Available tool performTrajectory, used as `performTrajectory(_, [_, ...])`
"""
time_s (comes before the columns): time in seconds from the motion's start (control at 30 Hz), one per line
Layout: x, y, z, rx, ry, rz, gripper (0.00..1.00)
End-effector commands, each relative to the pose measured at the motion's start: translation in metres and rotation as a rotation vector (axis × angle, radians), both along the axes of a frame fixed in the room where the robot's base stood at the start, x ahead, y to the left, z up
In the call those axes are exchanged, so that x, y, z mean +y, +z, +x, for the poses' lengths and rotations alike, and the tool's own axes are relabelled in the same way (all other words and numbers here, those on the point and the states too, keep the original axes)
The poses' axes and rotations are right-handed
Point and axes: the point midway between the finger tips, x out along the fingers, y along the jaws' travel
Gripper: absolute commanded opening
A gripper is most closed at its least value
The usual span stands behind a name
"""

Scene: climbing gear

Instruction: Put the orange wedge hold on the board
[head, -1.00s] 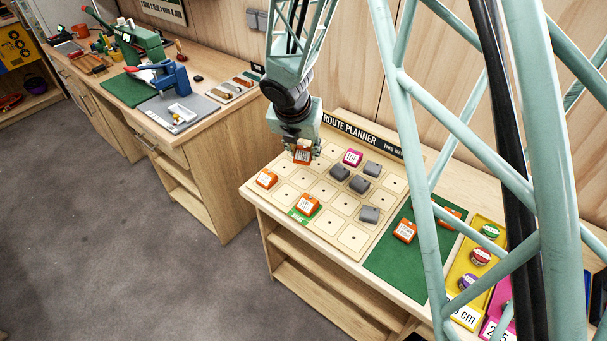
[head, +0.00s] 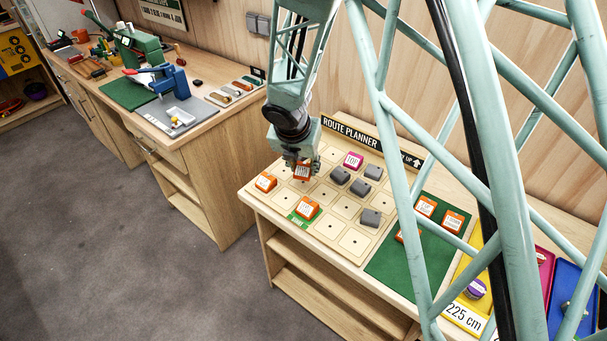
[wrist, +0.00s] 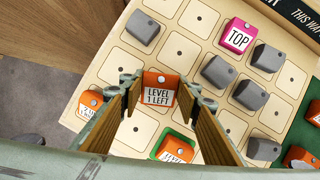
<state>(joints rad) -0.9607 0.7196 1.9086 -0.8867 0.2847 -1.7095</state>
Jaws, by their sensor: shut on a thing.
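My gripper (head: 301,166) is shut on an orange wedge hold (head: 302,174) marked "LEVEL 1 LEFT". The held hold shows between the jaws in the wrist view (wrist: 158,90). It is over the left part of the route planner board (head: 355,243), close to its surface; I cannot tell whether it touches. One orange hold (head: 265,182) sits at the board's left edge. Another (head: 307,207) sits on the green start square. The wrist view shows both partly (wrist: 88,101) (wrist: 174,150).
A pink TOP hold (head: 353,160) and several grey holds (head: 370,216) sit on the board. One grey hold (wrist: 142,32) shows only in the wrist view. A green mat (head: 392,268) with orange holds (head: 454,221) lies to the right. A yellow tray (head: 464,318) stands beyond it.

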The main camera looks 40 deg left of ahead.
Motion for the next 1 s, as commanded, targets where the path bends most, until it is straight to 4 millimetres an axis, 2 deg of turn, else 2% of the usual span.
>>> performTrajectory(0.33, [0.000,-0.031,0.000,0.000,0.001,0.000,0.20])
performTrajectory(0.9, [0.000,-0.036,0.000,0.001,-0.001,0.000,0.20])
performTrajectory(0.93, [0.000,-0.036,0.000,0.001,-0.001,0.000,0.31])
performTrajectory(1.0, [0.000,-0.036,0.000,0.001,-0.001,0.000,0.37])
